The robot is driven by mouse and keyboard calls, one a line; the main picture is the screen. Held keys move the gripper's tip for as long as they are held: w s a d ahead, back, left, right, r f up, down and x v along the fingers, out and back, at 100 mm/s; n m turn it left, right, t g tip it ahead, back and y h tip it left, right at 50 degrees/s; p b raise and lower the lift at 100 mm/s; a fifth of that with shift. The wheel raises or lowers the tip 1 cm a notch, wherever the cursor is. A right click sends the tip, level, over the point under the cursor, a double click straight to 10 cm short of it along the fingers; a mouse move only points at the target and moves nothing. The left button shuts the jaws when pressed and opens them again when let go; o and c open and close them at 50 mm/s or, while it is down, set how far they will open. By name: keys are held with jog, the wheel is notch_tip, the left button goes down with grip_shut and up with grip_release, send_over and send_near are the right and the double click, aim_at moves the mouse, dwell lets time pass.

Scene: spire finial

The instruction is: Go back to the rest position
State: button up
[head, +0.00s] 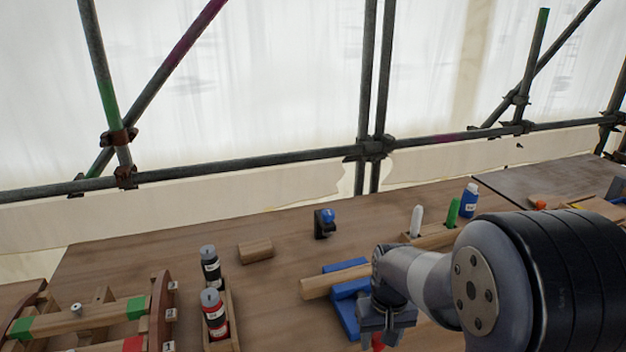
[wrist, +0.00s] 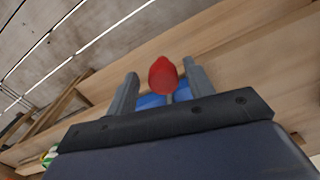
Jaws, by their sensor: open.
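My gripper (head: 386,322) is at the lower middle of the head view, low over the bench by a blue block-like fixture (head: 345,312). In the wrist view its two grey fingers (wrist: 161,72) are spread apart. A red rounded piece (wrist: 164,78) shows between them, with gaps on both sides. Blue shows behind it in that view. A bit of red (head: 378,342) also shows just under the gripper in the head view. I cannot tell how far the red piece is from the fingertips. My arm hides part of the bench at right.
A wooden bar (head: 335,279) lies across the blue fixture. Behind are a small wood block (head: 255,250), a dark holder with a blue knob (head: 326,222), white (head: 417,220) and green (head: 453,212) markers, and a blue bottle (head: 469,200). Two bottles stand in a tray at left. Scaffold poles rise behind.

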jog(key=shift+a, duration=0.15)
jog(key=shift+a+r+m, duration=0.15)
jog(key=shift+a+m, duration=0.05)
jog(key=shift+m, duration=0.1)
notch_tip(320, 180, up, 10)
jog(key=shift+f, duration=0.1)
notch_tip(320, 180, down, 10)
jog(key=shift+f, duration=0.15)
jog(key=shift+d+n, duration=0.9)
